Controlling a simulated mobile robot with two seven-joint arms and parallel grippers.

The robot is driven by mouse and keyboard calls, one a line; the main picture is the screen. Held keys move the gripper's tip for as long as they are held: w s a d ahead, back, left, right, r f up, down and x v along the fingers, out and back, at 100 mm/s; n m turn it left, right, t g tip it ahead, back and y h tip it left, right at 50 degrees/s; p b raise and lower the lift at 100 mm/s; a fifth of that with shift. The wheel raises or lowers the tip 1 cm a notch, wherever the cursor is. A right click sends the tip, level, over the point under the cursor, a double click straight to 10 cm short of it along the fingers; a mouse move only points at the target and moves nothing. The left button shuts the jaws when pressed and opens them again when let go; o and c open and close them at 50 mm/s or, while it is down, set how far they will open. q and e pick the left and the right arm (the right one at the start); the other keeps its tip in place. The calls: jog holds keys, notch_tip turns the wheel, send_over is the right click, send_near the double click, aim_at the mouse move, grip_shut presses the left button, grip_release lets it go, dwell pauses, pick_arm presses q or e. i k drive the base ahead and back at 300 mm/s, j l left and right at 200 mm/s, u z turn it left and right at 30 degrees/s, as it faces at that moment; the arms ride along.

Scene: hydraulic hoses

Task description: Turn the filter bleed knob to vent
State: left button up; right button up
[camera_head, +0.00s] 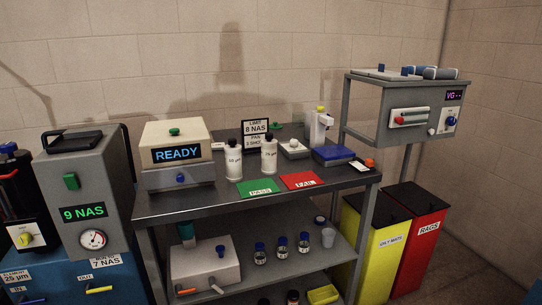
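Neither of my grippers is in view.
A grey box (95,165) with a "9 NAS" display and gauge stands right of the knob. A metal table (160,208) holds a "READY" device (176,150), bottles, and green and red cards. Yellow (370,240) and red (420,245) bins stand at right.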

aim_at(25, 239)
jog(key=u, duration=1.45)
jog(key=i+j+z, duration=0.15)
jog(key=i+j, duration=0.15)
jog(key=i+j+z, duration=0.1)
jog(key=i+j, duration=0.15)
jog(key=j, duration=0.15)
jog(key=i+j+z, duration=0.15)
jog(key=j, duration=0.25)
jog(key=i+j+z, duration=0.1)
jog(key=i+j, duration=0.25)
jog(key=i+j+z, duration=0.15)
jog(key=j, duration=0.4)
jog(key=i+j+z, duration=0.15)
jog(key=i+j, duration=0.15)
jog(key=j, duration=0.15)
jog(key=i+j+z, duration=0.1)
jog(key=j, duration=0.4)
jog(key=i+j+z, duration=0.15)
jog(key=j, duration=0.35)
jog(key=i, duration=0.05)
